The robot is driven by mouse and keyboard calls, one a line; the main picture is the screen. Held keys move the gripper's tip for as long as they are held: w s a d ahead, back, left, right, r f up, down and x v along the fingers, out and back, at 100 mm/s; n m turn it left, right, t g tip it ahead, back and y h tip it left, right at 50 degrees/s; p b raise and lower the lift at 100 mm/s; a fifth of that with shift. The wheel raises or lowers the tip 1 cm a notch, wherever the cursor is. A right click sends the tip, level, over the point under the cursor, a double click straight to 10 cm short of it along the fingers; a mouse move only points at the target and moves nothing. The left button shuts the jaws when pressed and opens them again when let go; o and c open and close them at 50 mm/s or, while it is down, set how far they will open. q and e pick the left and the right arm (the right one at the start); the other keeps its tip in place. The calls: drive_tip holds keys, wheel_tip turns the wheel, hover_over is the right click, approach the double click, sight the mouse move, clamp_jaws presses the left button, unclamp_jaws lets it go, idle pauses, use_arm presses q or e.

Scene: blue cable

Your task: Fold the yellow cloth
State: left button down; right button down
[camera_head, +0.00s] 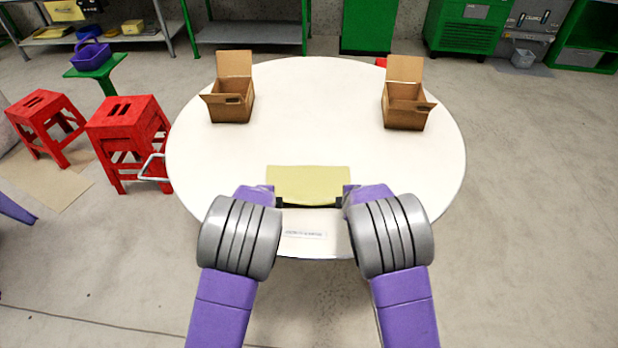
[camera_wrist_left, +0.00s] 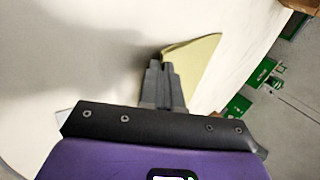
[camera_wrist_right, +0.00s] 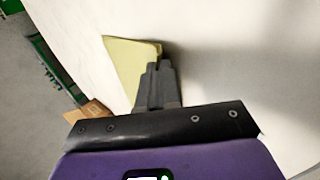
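The yellow cloth (camera_head: 308,183) lies near the front edge of the round white table, as a wide, short rectangle. My left gripper (camera_head: 279,202) is at its near left corner and my right gripper (camera_head: 341,202) at its near right corner. In the left wrist view the fingers (camera_wrist_left: 161,62) are together at the edge of the cloth (camera_wrist_left: 196,62). In the right wrist view the fingers (camera_wrist_right: 160,68) are together at the corner of the cloth (camera_wrist_right: 128,62). The near edge sags slightly between the grippers. The pinched cloth between the fingertips is mostly hidden.
Two open cardboard boxes stand on the table (camera_head: 310,110), one at the back left (camera_head: 231,108) and one at the back right (camera_head: 405,113). The table between them and the cloth is clear. A small printed label (camera_head: 305,234) lies near the front edge. Red stools (camera_head: 127,125) stand left.

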idle(0.3)
use_arm(q)
drive_tip(key=c, duration=1)
unclamp_jaws()
use_arm(e)
drive_tip(key=c, duration=1)
unclamp_jaws()
use_arm(q)
drive_tip(key=shift+r, duration=0.1)
drive_tip(key=r, duration=0.1)
drive_tip(key=s+r, duration=0.1)
drive_tip(key=r, duration=0.1)
drive_tip(key=shift+s+r, duration=0.15)
drive_tip(key=shift+r, duration=0.05)
use_arm(e)
drive_tip(key=r, duration=0.1)
drive_tip(key=s+r, duration=0.1)
drive_tip(key=r, duration=0.1)
drive_tip(key=shift+s+r, duration=0.15)
use_arm(q)
drive_tip(key=v, duration=0.7)
drive_tip(key=shift+s, duration=0.15)
use_arm(e)
drive_tip(key=v, duration=0.7)
drive_tip(key=shift+s, duration=0.15)
